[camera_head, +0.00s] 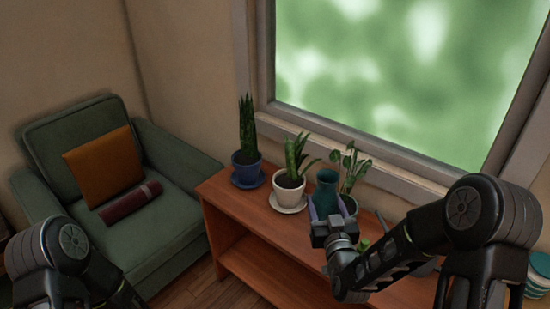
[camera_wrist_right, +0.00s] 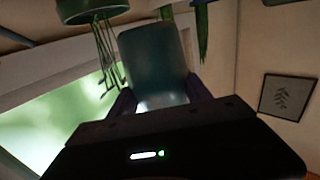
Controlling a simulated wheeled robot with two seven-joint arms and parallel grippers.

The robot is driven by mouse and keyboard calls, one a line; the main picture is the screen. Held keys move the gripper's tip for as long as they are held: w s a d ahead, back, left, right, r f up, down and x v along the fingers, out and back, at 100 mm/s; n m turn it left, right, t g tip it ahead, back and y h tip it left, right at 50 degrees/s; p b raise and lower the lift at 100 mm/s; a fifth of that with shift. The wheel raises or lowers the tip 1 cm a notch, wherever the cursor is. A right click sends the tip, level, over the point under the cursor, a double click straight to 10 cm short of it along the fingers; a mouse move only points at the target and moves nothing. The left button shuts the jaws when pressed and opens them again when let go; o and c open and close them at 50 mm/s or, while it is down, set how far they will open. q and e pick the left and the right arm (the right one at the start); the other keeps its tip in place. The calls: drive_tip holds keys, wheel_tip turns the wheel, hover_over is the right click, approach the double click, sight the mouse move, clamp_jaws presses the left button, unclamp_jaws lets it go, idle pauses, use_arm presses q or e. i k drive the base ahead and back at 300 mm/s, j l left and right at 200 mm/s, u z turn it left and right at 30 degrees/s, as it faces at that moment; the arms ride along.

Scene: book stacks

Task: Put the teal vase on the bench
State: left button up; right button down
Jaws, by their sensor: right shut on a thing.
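The teal vase (camera_head: 327,186) is upright over the wooden bench (camera_head: 243,207) beneath the window. My right gripper (camera_head: 326,207) is shut on the vase, with one finger on each side of its lower body. The right wrist view shows the vase (camera_wrist_right: 155,62) between the two dark fingers (camera_wrist_right: 160,97). The gripper hides the vase's base in the head view, so I cannot tell whether it touches the bench top. My left arm shows at the lower left, but its gripper is out of view.
A snake plant in a blue pot (camera_head: 246,168), a plant in a white pot (camera_head: 289,192) and a leafy plant (camera_head: 352,167) stand close to the vase. A green armchair (camera_head: 160,220) with an orange cushion (camera_head: 104,166) is at left.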

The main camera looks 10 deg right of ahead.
sight(250, 205)
drive_tip(key=i+j, duration=0.1)
drive_tip(key=j, duration=0.25)
drive_tip(key=i+j+u, duration=0.15)
drive_tip(key=j, duration=0.6)
drive_tip(key=i+j+u, duration=0.1)
drive_tip(key=j, duration=0.25)
drive_tip(key=i+j+u, duration=0.1)
drive_tip(key=j, duration=0.25)
drive_tip(key=i, duration=0.05)
